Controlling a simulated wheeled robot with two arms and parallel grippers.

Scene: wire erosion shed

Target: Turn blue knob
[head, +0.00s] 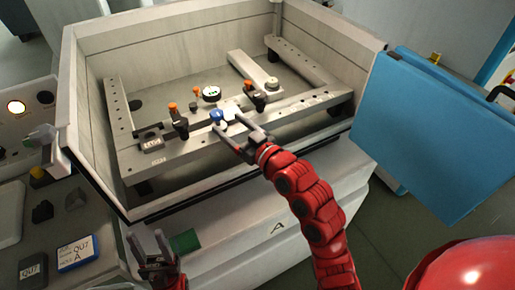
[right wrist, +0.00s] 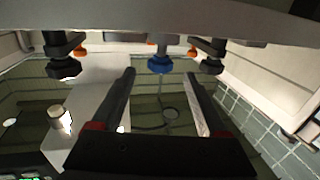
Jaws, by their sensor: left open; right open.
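The blue knob (head: 216,115) sits on the pale bar in the machine's open tank, partly hidden by my right gripper in the head view. It also shows in the right wrist view (right wrist: 160,64), where it appears in line with the gap between my two fingers. My right gripper (head: 231,124) is open and empty, with its fingertips close to the knob; I cannot tell whether they touch it. Its fingers also show in the right wrist view (right wrist: 160,77). My left gripper (head: 148,238) is open and empty, low in front of the tank at the lower left.
Black clamps with orange tops (head: 180,122) stand on either side of the knob. A round dial (head: 211,93) lies behind it. The tank wall (head: 85,165) surrounds the fixture. A blue panel (head: 425,130) stands at right, a control console (head: 30,130) at left.

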